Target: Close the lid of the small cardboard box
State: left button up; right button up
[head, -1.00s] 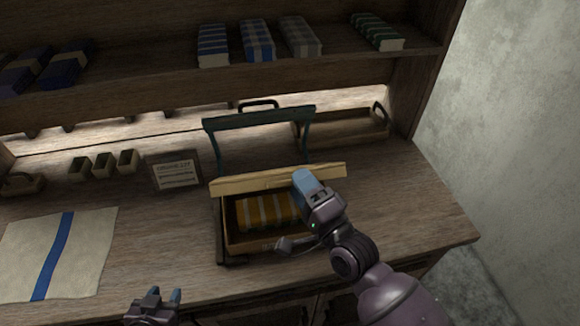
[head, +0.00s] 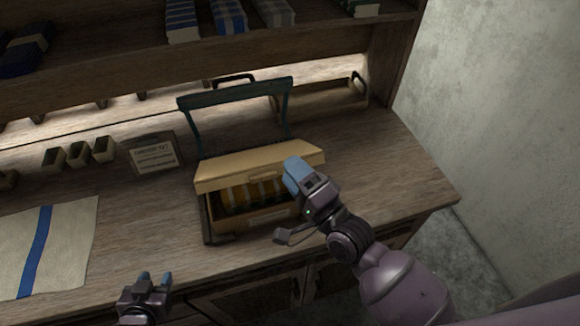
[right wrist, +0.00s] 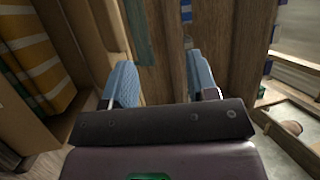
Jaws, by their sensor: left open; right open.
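The small cardboard box (head: 262,222) stands on the wooden worktop with its front towards me. Its tan lid (head: 262,166) is partly open, sloping over the box with a gap at the front. Folded yellow-striped cloth (head: 245,193) shows inside, and also at the left of the right wrist view (right wrist: 40,60). My right gripper (head: 297,172) is open at the lid's front right part; I cannot tell whether it touches the lid. Its two blue fingers (right wrist: 163,82) are apart with nothing seen between them. My left gripper (head: 154,278) is open and empty, low near the worktop's front edge.
A dark green frame (head: 235,93) stands behind the box, with a wooden tray (head: 322,100) behind it to the right. A small sign (head: 154,155) and a blue-striped cloth (head: 45,245) are to the left. The worktop right of the box is clear.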

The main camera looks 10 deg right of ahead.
pick_arm(q)
jog(key=shift+f+b, duration=0.65)
jog(key=shift+s+f+b, duration=0.1)
jog(key=shift+f+b, duration=0.15)
jog(key=shift+b, duration=1.1)
pick_arm(e)
jog(key=s+d+f, duration=0.5)
jog(key=s+f, duration=0.1)
jog(key=shift+f, duration=0.3)
